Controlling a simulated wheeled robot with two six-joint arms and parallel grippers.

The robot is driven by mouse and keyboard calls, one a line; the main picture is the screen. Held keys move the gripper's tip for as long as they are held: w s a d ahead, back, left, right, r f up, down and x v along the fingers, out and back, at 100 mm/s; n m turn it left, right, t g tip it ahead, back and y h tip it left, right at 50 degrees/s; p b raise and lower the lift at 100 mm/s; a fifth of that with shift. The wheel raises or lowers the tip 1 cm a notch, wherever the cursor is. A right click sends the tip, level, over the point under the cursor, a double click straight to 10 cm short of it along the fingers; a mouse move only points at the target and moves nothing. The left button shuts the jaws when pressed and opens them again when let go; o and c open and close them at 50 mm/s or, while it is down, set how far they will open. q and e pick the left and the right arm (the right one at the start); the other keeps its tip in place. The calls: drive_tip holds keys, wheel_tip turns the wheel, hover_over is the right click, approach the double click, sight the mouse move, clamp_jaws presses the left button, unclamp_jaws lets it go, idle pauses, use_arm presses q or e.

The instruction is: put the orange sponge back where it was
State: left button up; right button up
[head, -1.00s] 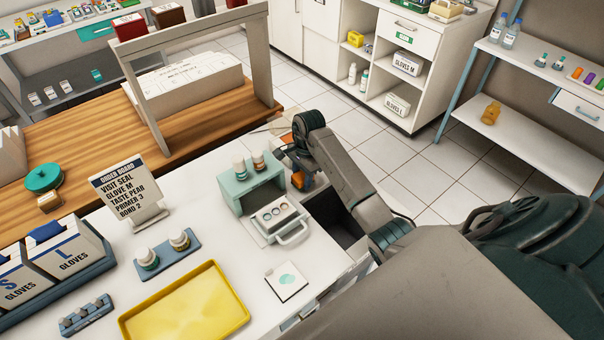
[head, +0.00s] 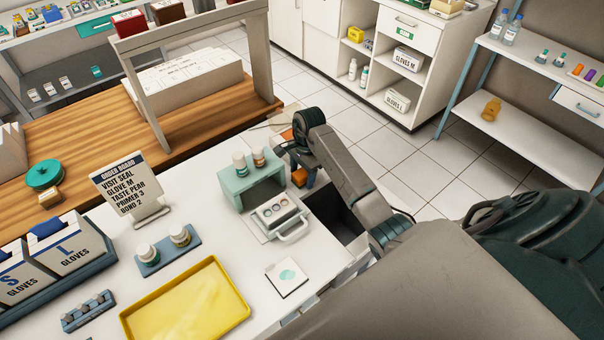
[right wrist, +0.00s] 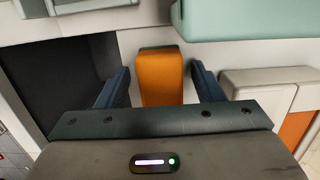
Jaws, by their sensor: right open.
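The orange sponge (head: 299,177) stands on the white counter (head: 222,225), just right of the mint-green stand (head: 252,188). In the right wrist view the orange sponge (right wrist: 161,80) shows as an upright block with a dark green strip along its far edge. My right gripper (right wrist: 160,72) is open, with one blue finger on each side of the sponge and a visible gap on both sides. In the head view my right gripper (head: 303,174) is at the sponge and partly hides it. My left gripper is not in view.
A grey case with a handle (head: 277,213) stands in front of the green stand, which carries two small bottles. A yellow tray (head: 243,305) and an order board (head: 128,187) are farther left.

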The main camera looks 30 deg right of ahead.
drive_tip(key=r+b, duration=0.1)
drive_tip(key=r, duration=0.3)
drive_tip(key=d+r+b, duration=0.1)
drive_tip(key=r, duration=0.1)
drive_tip(key=shift+w+r+b, duration=0.1)
drive_tip(key=shift+r+b, duration=0.15)
drive_tip(key=shift+b, duration=0.05)
drive_tip(key=shift+d+r+p, duration=0.15)
drive_tip(key=shift+r+p, duration=1.1)
drive_tip(key=shift+r, duration=0.05)
drive_tip(key=shift+d+r+p, duration=0.1)
drive_tip(key=shift+r+p, duration=1.15)
drive_tip(key=shift+r, duration=0.05)
